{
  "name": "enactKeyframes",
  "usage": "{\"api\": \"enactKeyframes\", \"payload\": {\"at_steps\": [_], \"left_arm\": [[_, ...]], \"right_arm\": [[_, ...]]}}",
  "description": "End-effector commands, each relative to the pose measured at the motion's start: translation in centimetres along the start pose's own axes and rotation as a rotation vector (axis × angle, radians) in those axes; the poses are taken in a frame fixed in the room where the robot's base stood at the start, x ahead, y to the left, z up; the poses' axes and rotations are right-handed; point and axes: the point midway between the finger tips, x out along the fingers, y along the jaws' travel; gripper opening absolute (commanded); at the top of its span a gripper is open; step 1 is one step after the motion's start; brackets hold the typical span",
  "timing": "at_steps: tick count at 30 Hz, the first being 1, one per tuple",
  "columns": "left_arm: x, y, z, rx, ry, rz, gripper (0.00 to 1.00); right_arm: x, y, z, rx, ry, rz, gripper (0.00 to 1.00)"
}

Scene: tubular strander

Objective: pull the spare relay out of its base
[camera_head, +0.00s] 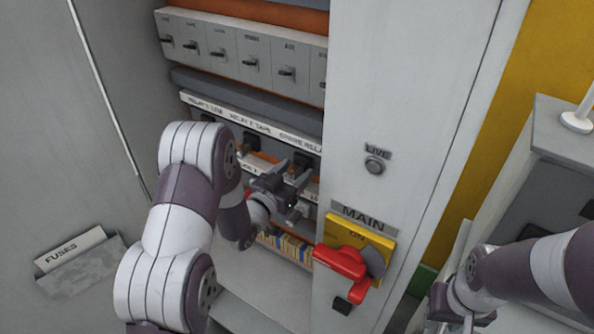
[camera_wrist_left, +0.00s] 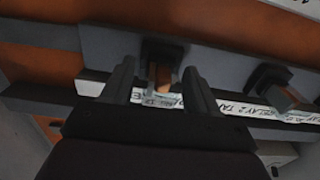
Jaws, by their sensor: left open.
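The spare relay (camera_head: 303,159) sits under the "SPARE RELAY" label in the cabinet's relay row, partly hidden by my left gripper. In the left wrist view, a dark relay base (camera_wrist_left: 163,47) with a small clear-looking part shows between and beyond the fingers. My left gripper (camera_head: 287,193) is open just in front of and below the spare relay; its fingers also show in the left wrist view (camera_wrist_left: 160,88), on either side of that part. I see no clear contact. My right gripper (camera_head: 458,312) is low at the right, away from the cabinet; its fingers are unclear.
Another relay (camera_head: 250,141) stands to the left of the spare one. A row of grey switches (camera_head: 252,52) is above. The red main handle (camera_head: 342,262) on its yellow plate and the cabinet's door post (camera_head: 400,100) are close on the right. A fuses box (camera_head: 82,266) is at left.

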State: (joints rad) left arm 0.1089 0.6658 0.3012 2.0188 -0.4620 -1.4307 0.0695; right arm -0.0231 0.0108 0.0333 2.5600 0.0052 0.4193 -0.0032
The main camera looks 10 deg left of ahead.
Motion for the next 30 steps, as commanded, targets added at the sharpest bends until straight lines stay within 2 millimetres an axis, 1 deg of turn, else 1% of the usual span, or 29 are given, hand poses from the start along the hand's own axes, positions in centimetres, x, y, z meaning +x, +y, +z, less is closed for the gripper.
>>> {"api": "enactKeyframes", "payload": {"at_steps": [2, 9, 10, 11, 12, 15, 20, 30], "left_arm": [[0.0, 0.0, 0.1, 0.000, 0.000, 0.000, 0.60], [0.0, 0.0, 0.0, 0.000, 0.000, 0.000, 0.60], [0.0, 0.0, 0.0, 0.000, 0.000, 0.000, 0.53], [0.0, 0.0, 0.0, 0.000, 0.000, 0.000, 0.43], [0.0, 0.0, 0.0, 0.000, 0.000, 0.000, 0.30], [0.0, 0.0, 0.0, 0.000, 0.000, 0.000, 0.00], [-0.2, 0.0, 0.0, 0.000, 0.000, 0.000, 0.00], [-1.5, -0.1, 0.0, 0.001, 0.000, -0.001, 0.00]], "right_arm": [[0.3, 0.0, 0.0, 0.000, 0.000, 0.000, 0.37], [0.3, 0.0, 0.0, 0.000, 0.000, 0.000, 0.37], [0.3, 0.0, 0.0, 0.000, 0.000, 0.000, 0.37], [0.3, 0.0, 0.0, 0.000, 0.000, 0.000, 0.37], [0.3, 0.0, 0.0, 0.000, 0.000, 0.000, 0.37], [0.3, 0.0, 0.0, 0.000, 0.000, 0.000, 0.37], [0.3, 0.0, 0.0, 0.000, 0.000, 0.000, 0.37], [0.4, 0.0, 0.1, 0.000, 0.000, 0.000, 0.37]]}}
